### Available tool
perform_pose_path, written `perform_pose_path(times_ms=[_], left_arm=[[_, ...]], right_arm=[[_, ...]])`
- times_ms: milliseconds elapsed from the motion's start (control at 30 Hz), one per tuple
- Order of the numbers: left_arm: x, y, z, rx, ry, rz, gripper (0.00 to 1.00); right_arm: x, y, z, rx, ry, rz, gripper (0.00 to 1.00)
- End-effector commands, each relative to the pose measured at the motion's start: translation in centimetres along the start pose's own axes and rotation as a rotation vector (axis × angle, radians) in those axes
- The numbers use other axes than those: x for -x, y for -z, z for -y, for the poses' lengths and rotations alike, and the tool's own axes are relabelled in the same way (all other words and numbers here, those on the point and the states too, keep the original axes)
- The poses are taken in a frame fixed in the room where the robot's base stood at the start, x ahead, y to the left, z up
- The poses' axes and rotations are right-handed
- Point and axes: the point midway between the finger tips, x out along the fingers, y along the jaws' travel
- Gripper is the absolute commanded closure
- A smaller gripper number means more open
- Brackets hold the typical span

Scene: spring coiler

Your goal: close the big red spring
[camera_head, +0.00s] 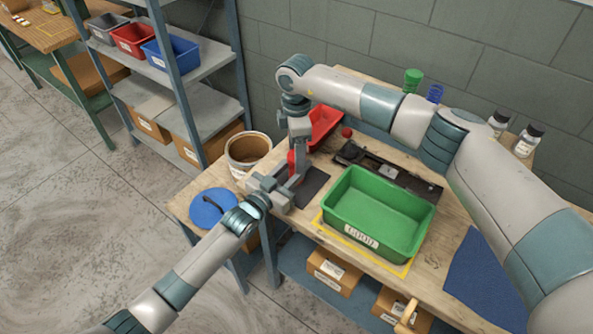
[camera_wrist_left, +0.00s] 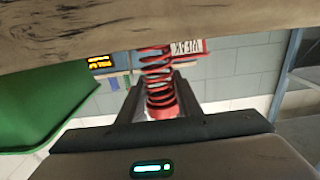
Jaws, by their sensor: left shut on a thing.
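The red spring (camera_wrist_left: 157,70) shows its open coils between the two dark fingers of my left gripper (camera_wrist_left: 160,92) in the left wrist view. My left gripper is shut on it. In the head view, only a small red part of the spring (camera_head: 291,160) shows beside my grippers. My left gripper (camera_head: 277,183) reaches in low from the left, over a dark mat (camera_head: 312,186). My right gripper (camera_head: 301,165) points down close beside the red part. Its fingertips are too small and covered to tell whether they are open or shut.
A green bin (camera_head: 385,215) stands right of the grippers. A red bin (camera_head: 325,122) and a dark fixture (camera_head: 410,181) lie behind. A bucket (camera_head: 236,152) and a blue disc (camera_head: 212,207) are at the left. A blue mat (camera_head: 485,280) lies at the right.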

Motion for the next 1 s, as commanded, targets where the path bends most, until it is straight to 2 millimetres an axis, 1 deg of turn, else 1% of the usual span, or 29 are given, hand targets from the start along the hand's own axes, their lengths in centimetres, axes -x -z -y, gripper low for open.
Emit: perform_pose_path(times_ms=[167, 400, 500, 767, 800, 1000], left_arm=[[0.0, -0.1, 0.0, 0.000, 0.000, 0.002, 1.00], [0.0, -0.1, 0.0, 0.000, 0.000, 0.002, 1.00], [0.0, -0.1, 0.0, 0.000, 0.000, 0.002, 1.00], [0.0, -0.1, 0.0, 0.001, 0.000, 0.002, 1.00], [0.0, -0.1, 0.0, 0.001, 0.000, 0.002, 1.00], [0.0, -0.1, 0.0, 0.001, 0.000, 0.002, 1.00]], right_arm=[[1.1, 0.1, 0.0, 0.001, -0.001, -0.001, 0.42], [3.6, 0.1, 0.0, 0.003, -0.001, -0.001, 0.42], [4.3, 0.1, 0.0, 0.002, 0.000, -0.001, 0.42], [4.5, 0.1, 0.0, 0.002, 0.001, -0.001, 0.42], [4.5, 0.0, 0.0, 0.002, 0.001, -0.001, 0.45], [4.5, 0.0, 0.0, 0.026, 0.001, -0.001, 0.45]])
